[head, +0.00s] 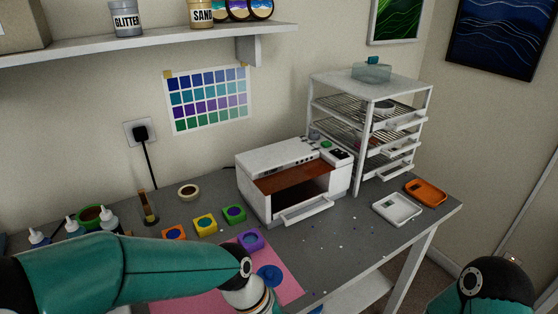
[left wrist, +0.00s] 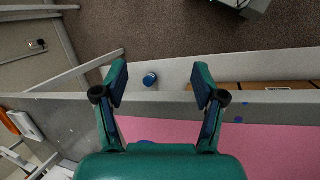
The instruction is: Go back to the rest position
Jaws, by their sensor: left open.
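My left arm reaches in from the left across the front of the table in the head view, and its gripper is out of that frame below. In the left wrist view my left gripper (left wrist: 160,84) is open, with nothing between its fingers. Beyond the fingers, lower down, a small blue-topped object (left wrist: 150,79) stands on a pale surface. The pink mat (left wrist: 270,135) lies along the grey table edge. Part of my right arm shows at the bottom right of the head view; its gripper is out of frame.
A white machine with an open front (head: 290,165) and a white drawer rack (head: 362,130) stand at the back. Colored blocks (head: 205,225), a blue round item (head: 269,274) and small bottles (head: 110,219) are near my left arm. White (head: 397,208) and orange (head: 426,192) trays lie right.

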